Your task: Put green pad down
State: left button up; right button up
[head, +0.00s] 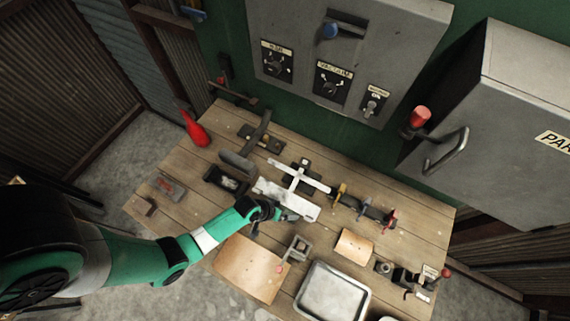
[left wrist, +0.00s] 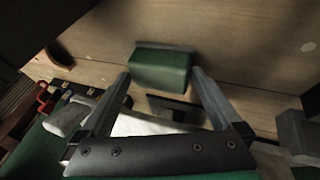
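The green pad (left wrist: 160,70) is a small block with a grey back edge. In the left wrist view it spans the gap between the two fingertips of my left gripper (left wrist: 160,75), which appear to touch its sides. In the head view my left gripper (head: 289,215) is over the middle of the wooden workbench, beside a white plate (head: 285,199). The pad is too small there to make out clearly. Whether the pad touches a surface below cannot be told. My right gripper is not in view.
A metal tray (head: 332,292) and a brown sheet (head: 248,268) lie at the bench front. A grey frame (head: 299,248) stands near the gripper. Clamps with coloured handles (head: 365,209) are to the right. A red bottle (head: 194,128) is at the back left.

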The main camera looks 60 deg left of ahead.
pick_arm(q)
jog(key=shift+s+r+p, duration=0.15)
jog(key=shift+r+p, duration=0.15)
jog(key=shift+r, duration=0.1)
jog(key=p+v, duration=0.7)
jog(key=v, duration=0.4)
jog(key=shift+s+r, duration=0.1)
jog(key=shift+s, duration=0.05)
